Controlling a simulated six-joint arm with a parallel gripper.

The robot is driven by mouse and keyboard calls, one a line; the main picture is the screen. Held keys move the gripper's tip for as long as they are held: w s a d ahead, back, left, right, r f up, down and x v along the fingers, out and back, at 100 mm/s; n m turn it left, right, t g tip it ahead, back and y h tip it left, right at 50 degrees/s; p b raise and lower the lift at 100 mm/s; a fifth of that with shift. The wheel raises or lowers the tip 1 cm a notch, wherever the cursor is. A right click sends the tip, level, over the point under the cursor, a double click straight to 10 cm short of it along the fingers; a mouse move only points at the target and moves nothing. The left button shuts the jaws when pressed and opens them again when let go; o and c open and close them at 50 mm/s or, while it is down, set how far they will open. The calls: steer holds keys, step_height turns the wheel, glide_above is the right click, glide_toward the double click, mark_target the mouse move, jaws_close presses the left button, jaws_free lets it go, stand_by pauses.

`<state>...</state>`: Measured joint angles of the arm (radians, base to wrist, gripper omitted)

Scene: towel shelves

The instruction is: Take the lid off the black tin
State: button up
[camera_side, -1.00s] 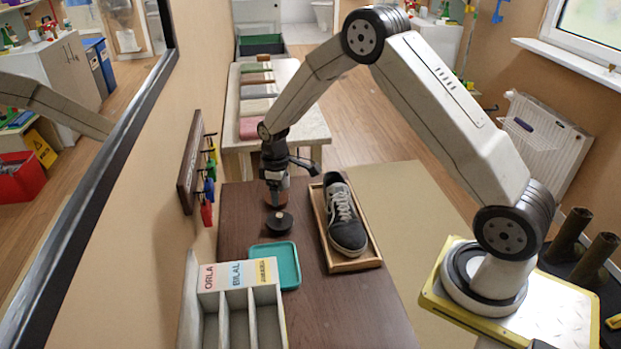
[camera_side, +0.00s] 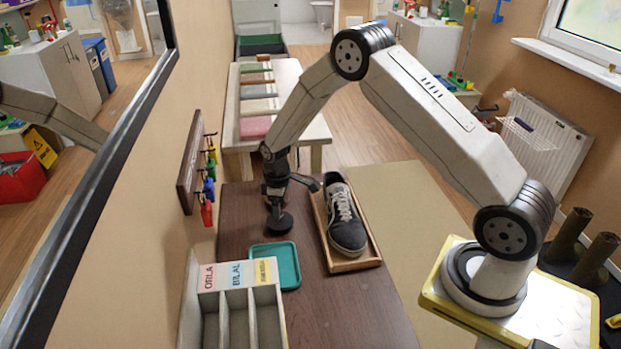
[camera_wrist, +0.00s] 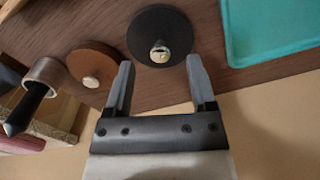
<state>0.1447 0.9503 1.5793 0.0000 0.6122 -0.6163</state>
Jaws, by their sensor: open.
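The black tin (camera_side: 280,222) stands on the dark brown table, and its round black lid with a shiny metal knob (camera_wrist: 160,52) shows from above in the wrist view. My gripper (camera_side: 275,207) is over the tin in the side view and covers part of it. In the wrist view my gripper (camera_wrist: 160,72) is open and empty. Its two fingertips point towards the tin, one on each side of the lid's near edge, with the knob a little beyond them. I cannot tell the height left between fingers and lid.
A brown round tin (camera_wrist: 95,62) stands close left of the black one in the wrist view; my gripper hides it in the side view. A teal tray (camera_side: 291,264), a shoe in a wooden tray (camera_side: 351,266) and a labelled divider box (camera_side: 240,300) stand nearby. Hooks line the wall (camera_side: 192,165).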

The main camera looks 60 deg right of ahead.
steer(key=shift+f, duration=1.45)
jaws_close()
